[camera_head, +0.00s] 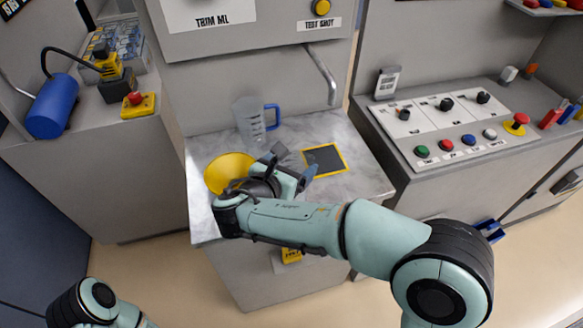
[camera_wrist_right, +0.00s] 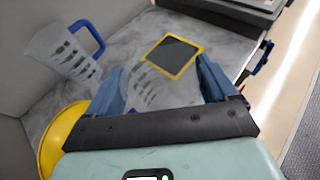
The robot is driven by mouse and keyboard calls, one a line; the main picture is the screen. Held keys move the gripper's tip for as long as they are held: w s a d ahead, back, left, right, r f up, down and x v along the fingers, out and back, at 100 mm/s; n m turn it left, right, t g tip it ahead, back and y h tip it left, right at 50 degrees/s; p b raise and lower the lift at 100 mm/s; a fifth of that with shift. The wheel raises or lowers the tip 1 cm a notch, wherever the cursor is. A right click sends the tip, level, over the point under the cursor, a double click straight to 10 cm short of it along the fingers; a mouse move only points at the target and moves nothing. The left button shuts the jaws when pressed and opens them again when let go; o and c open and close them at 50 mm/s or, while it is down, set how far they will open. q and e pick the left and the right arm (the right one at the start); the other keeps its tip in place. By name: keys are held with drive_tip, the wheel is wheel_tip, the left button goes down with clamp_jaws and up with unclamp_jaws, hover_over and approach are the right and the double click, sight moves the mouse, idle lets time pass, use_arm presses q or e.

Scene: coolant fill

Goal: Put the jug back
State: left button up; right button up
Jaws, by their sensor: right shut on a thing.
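A clear jug (camera_head: 250,122) with dark marks and a blue handle stands upright at the back of the marble counter (camera_head: 355,135). It also shows at the upper left in the wrist view (camera_wrist_right: 62,52). My right gripper (camera_head: 292,168) is over the counter, in front of the jug and apart from it. In the wrist view, its blue fingers (camera_wrist_right: 160,85) are on either side of a pale, see-through thing with dark marks (camera_wrist_right: 150,92), which looks like another graduated vessel. Its shape and any handle are mostly hidden. My left gripper is out of view; only part of that arm shows.
A yellow bowl (camera_head: 228,170) sits left of my right gripper. A dark square pad with a yellow border (camera_head: 326,160) lies to its right, with bare marble around it. A spout (camera_head: 325,75) hangs over the counter's back. A button panel (camera_head: 440,125) stands right.

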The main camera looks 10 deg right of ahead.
drive_tip(key=shift+f, duration=0.35)
drive_tip(key=shift+f, duration=0.2)
drive_tip(key=o, duration=1.8)
drive_tip(key=shift+r, duration=0.2)
drive_tip(key=shift+s+a+r, duration=0.2)
drive_tip(key=shift+a, duration=0.1)
drive_tip(key=p+v, duration=0.1)
drive_tip(key=v, duration=1)
drive_tip(key=shift+s, duration=0.15)
